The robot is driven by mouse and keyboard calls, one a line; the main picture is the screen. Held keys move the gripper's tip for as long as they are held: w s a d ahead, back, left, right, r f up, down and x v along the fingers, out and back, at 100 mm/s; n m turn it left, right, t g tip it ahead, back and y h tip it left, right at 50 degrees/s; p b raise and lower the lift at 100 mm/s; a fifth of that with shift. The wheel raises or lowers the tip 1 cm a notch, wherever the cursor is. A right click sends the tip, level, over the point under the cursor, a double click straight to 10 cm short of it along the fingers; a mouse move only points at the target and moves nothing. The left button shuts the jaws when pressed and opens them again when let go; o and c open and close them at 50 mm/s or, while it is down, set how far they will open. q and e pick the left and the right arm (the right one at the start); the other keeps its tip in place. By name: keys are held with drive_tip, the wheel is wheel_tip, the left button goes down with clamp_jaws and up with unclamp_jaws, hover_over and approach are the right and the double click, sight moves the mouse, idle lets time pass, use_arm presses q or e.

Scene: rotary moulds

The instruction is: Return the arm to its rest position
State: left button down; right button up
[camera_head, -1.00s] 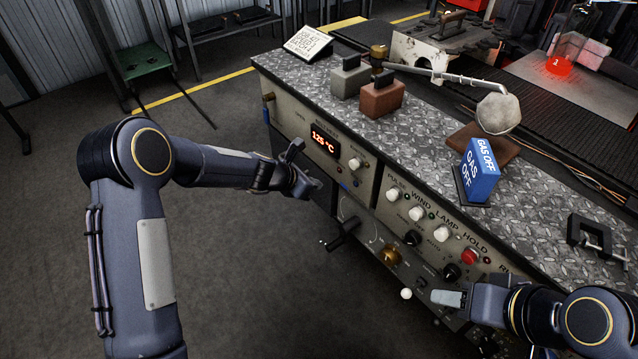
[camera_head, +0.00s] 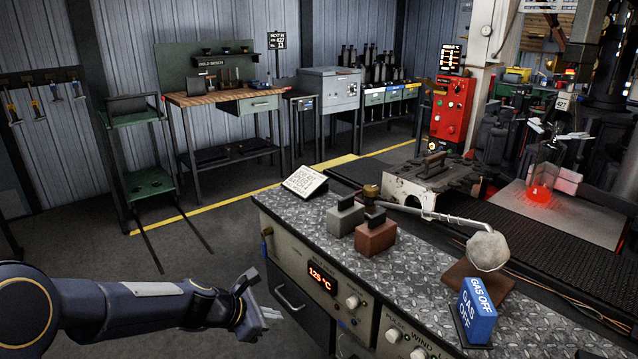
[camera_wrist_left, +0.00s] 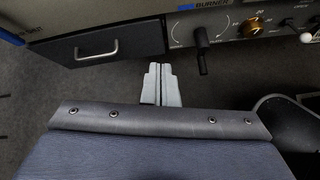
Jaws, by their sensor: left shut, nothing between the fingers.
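My left arm comes in from the left in the head view. Its gripper (camera_head: 270,314) is shut and empty, in front of the left end of the console (camera_head: 300,225), apart from its face. In the left wrist view the two grey fingers (camera_wrist_left: 161,86) are together with nothing between them. Beyond them there are a black drawer with a metal handle (camera_wrist_left: 98,50), a black lever (camera_wrist_left: 202,50) and a brass knob (camera_wrist_left: 256,27). My right gripper is not in the head view.
On the console's top are a white sign (camera_head: 305,181), a grey block (camera_head: 345,217), a reddish-brown block (camera_head: 375,236), a pale lump on a rod (camera_head: 488,251) and a blue GAS OFF block (camera_head: 477,311). A workbench (camera_head: 225,98) stands behind.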

use_arm(q)
drive_tip(key=s+a+r+m, duration=0.3)
drive_tip(key=s+r+m, duration=0.25)
drive_tip(key=s, duration=0.25)
drive_tip(key=s+a+r+m, duration=0.2)
drive_tip(key=s+r+m, duration=0.35)
drive_tip(key=s, duration=0.25)
drive_tip(key=s+a+f+m+y, duration=0.2)
drive_tip(key=s+m, duration=0.3)
drive_tip(key=s, duration=0.3)
drive_tip(key=s+a+f+m+y, duration=0.1)
drive_tip(key=s+a+m+y, duration=0.1)
drive_tip(key=s+m, duration=0.45)
wheel_tip(320, 180, up, 12)
drive_tip(key=p, duration=1.2)
drive_tip(key=shift+s+n+p, duration=0.3)
drive_tip(key=shift+n+p, duration=0.1)
drive_tip(key=shift+n, duration=0.05)
drive_tip(key=shift+a, duration=0.1)
